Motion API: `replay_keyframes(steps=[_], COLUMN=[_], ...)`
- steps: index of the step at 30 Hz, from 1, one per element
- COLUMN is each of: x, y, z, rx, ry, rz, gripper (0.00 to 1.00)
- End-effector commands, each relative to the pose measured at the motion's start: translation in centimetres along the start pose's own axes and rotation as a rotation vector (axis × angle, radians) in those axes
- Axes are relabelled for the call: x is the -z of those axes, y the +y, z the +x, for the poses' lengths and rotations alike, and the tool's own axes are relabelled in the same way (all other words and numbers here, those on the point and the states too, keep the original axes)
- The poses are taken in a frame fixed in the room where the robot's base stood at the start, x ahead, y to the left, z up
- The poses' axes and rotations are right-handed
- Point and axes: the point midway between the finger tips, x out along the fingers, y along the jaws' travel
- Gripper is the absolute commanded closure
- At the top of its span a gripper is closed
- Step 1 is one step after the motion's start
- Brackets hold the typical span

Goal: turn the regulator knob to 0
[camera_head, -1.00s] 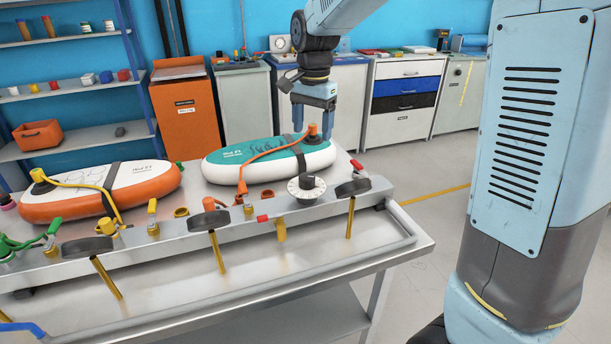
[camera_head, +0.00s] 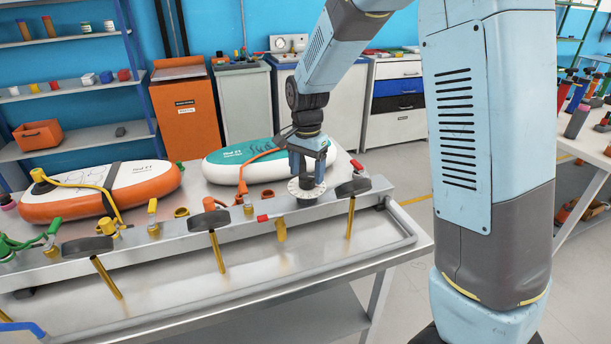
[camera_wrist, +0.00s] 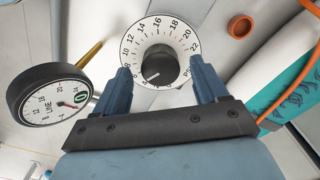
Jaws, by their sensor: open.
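The regulator knob (camera_wrist: 160,67) is black and round, at the centre of a white numbered dial (camera_wrist: 138,44). A white mark on the knob points to the lower left in the wrist view. My gripper (camera_wrist: 161,72) is open, with one finger on each side of the knob; I cannot tell whether they touch it. In the head view my gripper (camera_head: 308,178) is lowered over the dial (camera_head: 297,193), and its fingers mostly hide the knob. Part of the dial's lower edge is hidden by the gripper in the wrist view.
An orange and white board (camera_head: 70,205) lies left. Several black gauges line the bench's front.

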Motion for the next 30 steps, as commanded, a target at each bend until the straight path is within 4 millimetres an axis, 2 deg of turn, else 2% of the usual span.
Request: replay_keyframes(steps=[6, 16, 30], x=[0.1, 0.1, 0.1], y=[0.0, 0.0, 0.0], z=[1.7, 1.9, 1.8], rx=[0.000, 0.001, 0.001], ry=[0.001, 0.001, 0.001], rz=[0.000, 0.001, 0.002], gripper=[0.28, 0.28, 0.73])
